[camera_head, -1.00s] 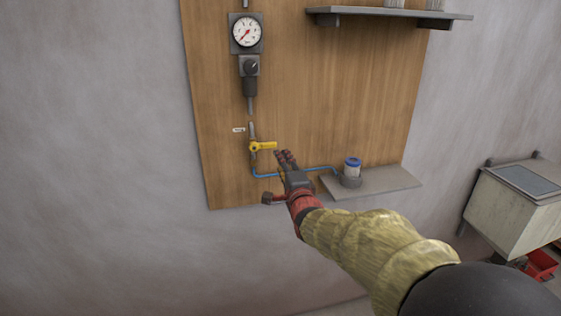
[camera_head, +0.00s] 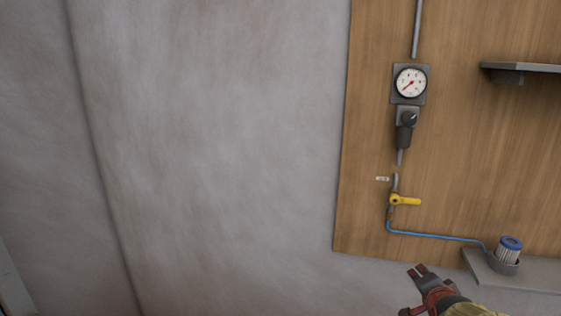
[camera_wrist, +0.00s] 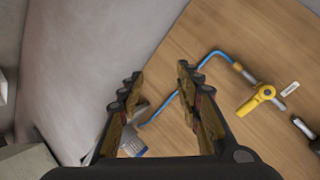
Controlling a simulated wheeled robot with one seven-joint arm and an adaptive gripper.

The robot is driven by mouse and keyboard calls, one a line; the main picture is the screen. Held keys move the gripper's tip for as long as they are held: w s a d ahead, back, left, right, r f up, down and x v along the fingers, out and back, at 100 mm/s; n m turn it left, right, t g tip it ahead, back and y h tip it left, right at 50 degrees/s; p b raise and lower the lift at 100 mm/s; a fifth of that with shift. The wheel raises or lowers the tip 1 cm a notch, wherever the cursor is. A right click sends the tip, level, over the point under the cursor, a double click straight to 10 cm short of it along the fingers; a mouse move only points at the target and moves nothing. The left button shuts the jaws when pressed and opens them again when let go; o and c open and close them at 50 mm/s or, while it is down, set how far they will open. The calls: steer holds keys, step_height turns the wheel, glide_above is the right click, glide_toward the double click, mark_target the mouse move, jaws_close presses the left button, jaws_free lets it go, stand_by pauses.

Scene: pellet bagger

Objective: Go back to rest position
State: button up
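My gripper (camera_head: 421,272) is low at the right in the head view, below the yellow valve handle (camera_head: 405,201) and in front of the wall. In the wrist view my gripper (camera_wrist: 158,85) has its two fingers apart with nothing held between them. The yellow valve (camera_wrist: 264,93) shows to the right of the fingers there, apart from them. The handle lies sideways, pointing right in the head view. My arm's sleeve shows at the bottom edge of the head view.
A wooden board (camera_head: 460,140) carries a pressure gauge (camera_head: 410,83), a regulator (camera_head: 406,118) and a blue hose (camera_head: 435,236). The hose runs to a blue-topped filter (camera_head: 508,250) on a low grey shelf (camera_head: 535,275). A second shelf (camera_head: 525,67) sticks out above. Bare grey wall (camera_head: 220,150) fills the left.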

steer(key=s+a+n+g+y, duration=0.1)
steer(key=s+a+n+g, duration=0.1)
steer(key=s+a+n, duration=0.5)
steer(key=s+a+n+g+y, duration=0.1)
steer(key=s+a+n+g, duration=0.2)
steer(key=s, duration=0.8)
steer(key=s+a+n+g+y, duration=0.1)
steer(key=s+a+n+g, duration=0.15)
steer(key=s+a, duration=0.55)
steer(key=shift+n+t+y, duration=0.5)
steer(key=shift+n+t, duration=0.25)
steer(key=shift+t, duration=0.1)
steer(key=s+a+r, duration=0.2)
steer(key=r, duration=0.1)
steer(key=shift+s+r, duration=0.1)
steer(key=shift+s, duration=0.1)
